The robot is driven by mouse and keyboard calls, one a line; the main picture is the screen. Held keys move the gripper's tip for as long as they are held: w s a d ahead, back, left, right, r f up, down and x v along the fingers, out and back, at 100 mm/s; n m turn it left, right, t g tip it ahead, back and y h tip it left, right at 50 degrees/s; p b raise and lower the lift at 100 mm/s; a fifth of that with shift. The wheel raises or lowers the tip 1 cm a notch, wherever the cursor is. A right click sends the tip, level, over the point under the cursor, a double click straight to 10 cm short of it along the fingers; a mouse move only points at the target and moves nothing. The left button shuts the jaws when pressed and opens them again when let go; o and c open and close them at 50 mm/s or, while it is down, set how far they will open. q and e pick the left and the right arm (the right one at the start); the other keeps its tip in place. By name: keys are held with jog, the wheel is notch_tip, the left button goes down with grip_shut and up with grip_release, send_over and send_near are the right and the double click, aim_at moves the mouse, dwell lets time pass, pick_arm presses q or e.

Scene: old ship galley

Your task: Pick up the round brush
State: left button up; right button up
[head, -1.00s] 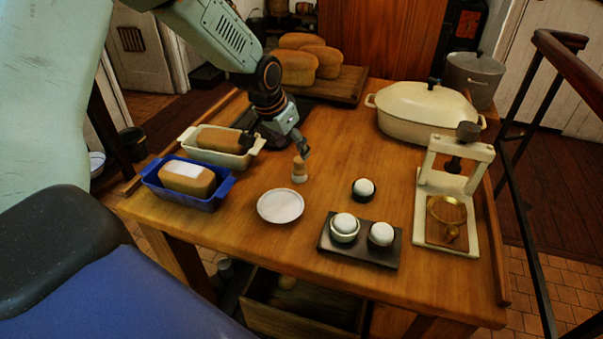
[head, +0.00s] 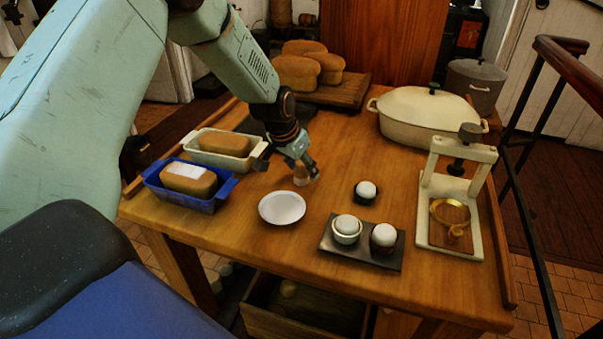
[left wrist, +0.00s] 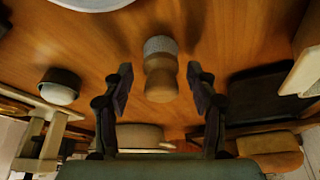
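The round brush (head: 301,176) stands upright on the wooden table, behind the white plate; my left gripper partly covers it in the head view. In the left wrist view the brush (left wrist: 160,70) shows a wooden handle and a pale bristle end, and lies between the finger lines, a little beyond the fingertips. My left gripper (head: 290,168) is open, with its two fingers apart on either side of the brush and no contact seen; it also shows in the left wrist view (left wrist: 160,85). My right gripper is in neither view.
A white plate (head: 282,221) is in front of the brush. Loaf tins, blue (head: 205,204) and cream (head: 252,157), stand to the left. A black tray (head: 374,262) with cups, a small dark cup (head: 357,198) and a cream press (head: 476,215) are to the right.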

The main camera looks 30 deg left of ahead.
aim_at(301, 162)
pick_arm(q)
jog(key=shift+w+a+f, duration=0.1)
jog(key=shift+a+f, duration=0.1)
jog(key=shift+c, duration=1.4)
jog(key=shift+d+r, duration=0.2)
jog(key=shift+d, duration=0.05)
jog(key=c, duration=0.6)
jog(key=shift+a+f, duration=0.1)
jog(key=shift+a, duration=0.1)
jog(key=shift+c, duration=0.9)
notch_tip(301, 162, up, 9)
jog(key=shift+p, duration=0.9)
jog(key=shift+d+r, duration=0.15)
jog(key=shift+r, duration=0.35)
jog(key=o, duration=0.6)
jog(key=c, duration=0.4)
